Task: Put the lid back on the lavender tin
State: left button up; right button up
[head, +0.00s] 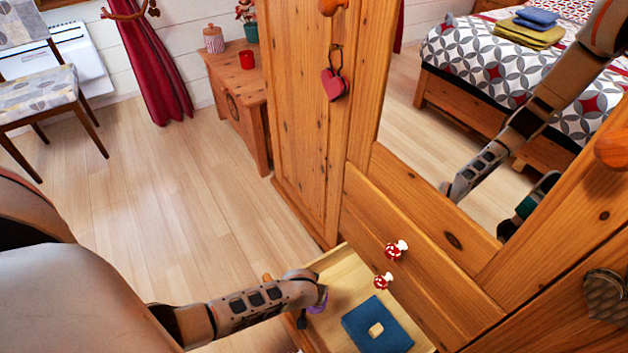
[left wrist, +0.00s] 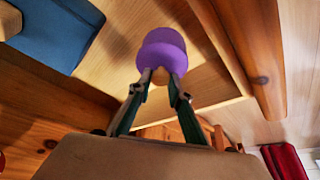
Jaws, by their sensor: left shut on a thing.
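My left gripper (left wrist: 162,78) is shut on a small tan knob-like part at the near side of a round purple piece, which looks like the lavender tin's lid (left wrist: 162,57). A second rounded purple edge shows just beyond it in the left wrist view; I cannot tell whether that is the tin below. In the head view the left gripper (head: 310,306) is low at the open drawer (head: 345,268), near its left side, with a bit of purple (head: 318,301) beside it. The contact between purple piece and drawer floor is unclear. My right gripper is not in view.
A blue folded cloth-like item (head: 360,320) with a pale square lies in the drawer, right of the gripper; it also shows in the left wrist view (left wrist: 55,30). Red-and-white mushroom knobs (head: 396,249) stick out nearby. The wardrobe mirror (head: 420,130) reflects an arm and a bed.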

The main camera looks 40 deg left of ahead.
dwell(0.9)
pick_arm(q)
jog(key=o, duration=1)
jog(key=shift+o, duration=0.2)
jog(key=o, duration=0.4)
